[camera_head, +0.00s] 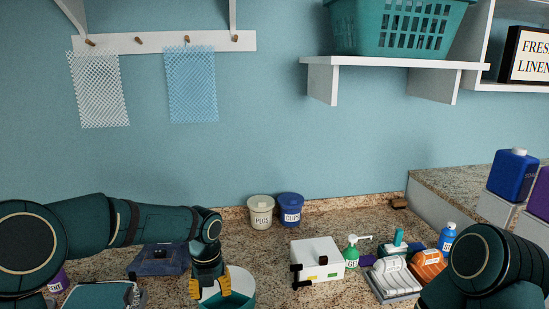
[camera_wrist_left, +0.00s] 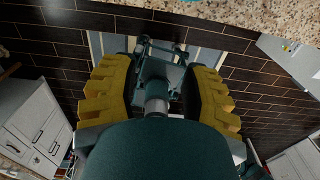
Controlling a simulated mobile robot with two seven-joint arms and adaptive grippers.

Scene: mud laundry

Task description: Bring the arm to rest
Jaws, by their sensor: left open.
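My left arm (camera_head: 85,225) reaches in from the left over the counter, with its wrist bent down. My left gripper (camera_head: 210,287) has yellow fingers and overlaps a round white and teal container (camera_head: 240,286) in the head view; I cannot tell how far apart they are. In the left wrist view the gripper (camera_wrist_left: 157,85) is open, with nothing between its fingers and dark floor tiles beyond. My right arm (camera_head: 485,270) shows at the lower right; its gripper is out of view.
The granite counter (camera_head: 285,235) holds a pegs tub (camera_head: 261,212), a clips tub (camera_head: 290,210), a white box (camera_head: 318,260), a green pump bottle (camera_head: 351,253), a dark blue translucent box (camera_head: 157,260) and an orange brush-like item (camera_head: 428,264). A shelf (camera_head: 400,63) with a teal basket (camera_head: 395,28) hangs above.

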